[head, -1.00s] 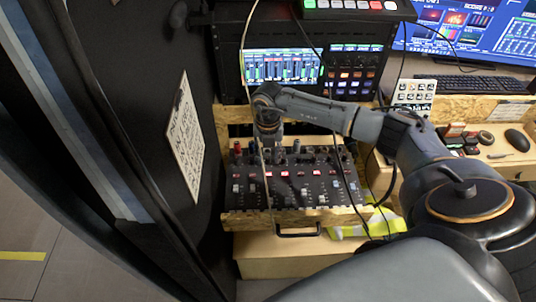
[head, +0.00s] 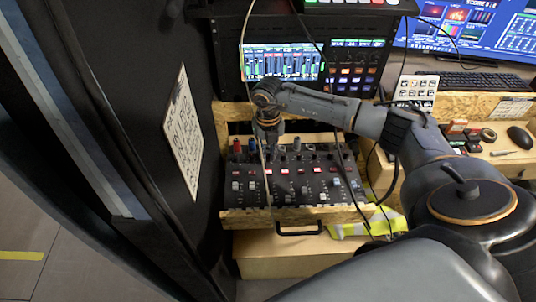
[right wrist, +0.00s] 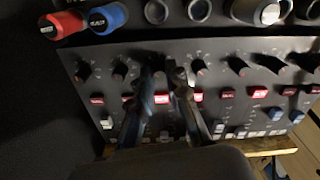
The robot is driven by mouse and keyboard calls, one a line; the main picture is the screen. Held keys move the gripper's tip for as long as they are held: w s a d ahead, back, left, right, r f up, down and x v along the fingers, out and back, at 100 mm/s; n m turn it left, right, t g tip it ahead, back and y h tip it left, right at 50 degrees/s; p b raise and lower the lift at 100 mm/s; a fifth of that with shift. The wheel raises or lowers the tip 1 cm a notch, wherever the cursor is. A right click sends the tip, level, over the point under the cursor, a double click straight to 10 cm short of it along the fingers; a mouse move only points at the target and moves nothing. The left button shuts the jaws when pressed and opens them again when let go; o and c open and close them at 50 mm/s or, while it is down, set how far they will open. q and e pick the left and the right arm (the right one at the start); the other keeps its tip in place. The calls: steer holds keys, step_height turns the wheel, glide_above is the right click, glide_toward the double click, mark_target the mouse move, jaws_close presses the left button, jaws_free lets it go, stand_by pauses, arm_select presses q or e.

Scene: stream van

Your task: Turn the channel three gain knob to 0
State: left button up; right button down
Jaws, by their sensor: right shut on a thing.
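The black audio mixer (head: 330,185) sits in a chipboard frame, with rows of knobs and lit red and white buttons. My right gripper (head: 269,148) reaches down onto its upper left part. In the right wrist view my right gripper (right wrist: 163,75) is shut on a small dark knob in the row below the larger knobs. It appears to be the third knob from the left, the channel three gain knob, mostly hidden between the fingers. Its pointer cannot be read. Neighbouring knobs (right wrist: 119,71) stand free on both sides. My left gripper is not in view.
Thin cables (head: 318,70) hang in front of the mixer. A rack with a lit screen (head: 283,63) stands behind. A dark wall panel with a sign (head: 183,132) closes the left side.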

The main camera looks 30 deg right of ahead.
steer(key=n+b, duration=0.2)
steer(key=n, duration=0.2)
steer(key=shift+f+n+b, duration=0.15)
steer(key=shift+n+b, duration=0.15)
steer(key=shift+b, duration=0.05)
steer(key=n+b, duration=0.2)
steer(key=n, duration=0.1)
steer(key=shift+n, duration=0.4)
steer(key=n+b, duration=0.2)
steer(key=n, duration=0.1)
steer(key=shift+n+b, duration=0.8)
steer(key=shift+n, duration=1.1)
steer(key=shift+r, duration=0.2)
steer(key=c, duration=1.3)
jaws_free()
steer(key=shift+r, duration=0.1)
